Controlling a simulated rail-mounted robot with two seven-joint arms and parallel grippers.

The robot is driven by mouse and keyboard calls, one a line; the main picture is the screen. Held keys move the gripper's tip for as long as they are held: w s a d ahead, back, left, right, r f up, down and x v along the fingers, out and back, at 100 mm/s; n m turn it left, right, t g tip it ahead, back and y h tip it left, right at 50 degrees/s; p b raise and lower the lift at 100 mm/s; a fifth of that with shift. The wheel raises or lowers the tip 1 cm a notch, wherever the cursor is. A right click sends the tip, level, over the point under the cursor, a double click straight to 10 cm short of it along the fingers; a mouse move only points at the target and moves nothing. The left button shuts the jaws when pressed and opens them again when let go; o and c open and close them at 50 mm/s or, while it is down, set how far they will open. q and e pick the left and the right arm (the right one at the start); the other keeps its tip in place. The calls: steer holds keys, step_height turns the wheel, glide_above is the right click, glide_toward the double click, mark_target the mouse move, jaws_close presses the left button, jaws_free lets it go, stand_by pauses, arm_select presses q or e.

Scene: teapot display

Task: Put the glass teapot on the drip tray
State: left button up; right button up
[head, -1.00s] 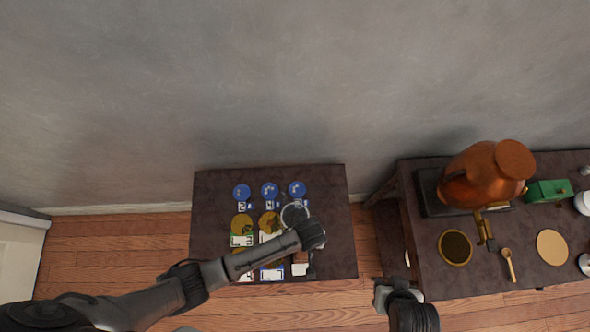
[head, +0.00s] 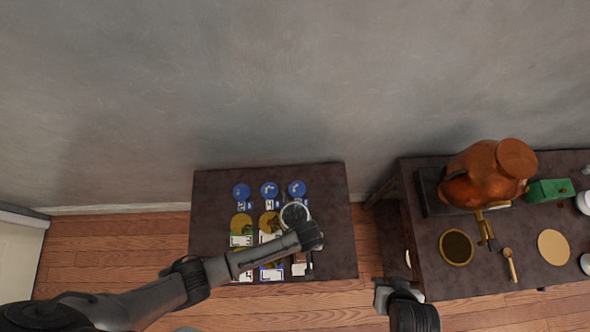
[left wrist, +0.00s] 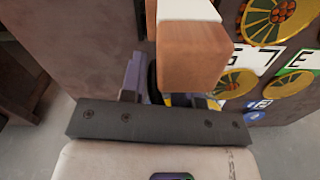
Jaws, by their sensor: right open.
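A clear round rim, which looks like the glass teapot (head: 295,213), shows on the left table, partly hidden by my left arm. My left gripper (head: 313,243) is over the front right of that table, close to a brown block with a white face (head: 300,264). In the left wrist view this wooden block (left wrist: 193,60) fills the space in front of the fingers and hides part of them, so its grip is unclear. The round drip tray (head: 456,247), dark with a brass rim, lies empty on the right table. My right gripper (head: 382,296) is open and empty, left of that table.
A copper samovar (head: 482,175) with a brass tap stands behind the drip tray. A wooden spoon (head: 510,264), a tan disc (head: 553,247) and a green box (head: 549,190) are to its right. Blue and gold discs with cards cover the left table (head: 210,215). A gap separates the tables.

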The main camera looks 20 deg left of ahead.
arm_select(q)
jaws_close()
steer(key=shift+r, duration=0.1)
stand_by(0.3)
steer(key=shift+r, duration=0.5)
steer(key=r, duration=0.3)
steer(key=shift+w+d+r+p, duration=0.2)
steer(key=shift+p, duration=0.1)
steer(key=w+d+r+b, duration=0.1)
steer(key=w+d+r, duration=0.5)
steer(key=w+d, duration=0.1)
steer(key=shift+w+d+r, duration=0.15)
steer(key=shift+w+d, duration=0.15)
steer(key=shift+w, duration=0.2)
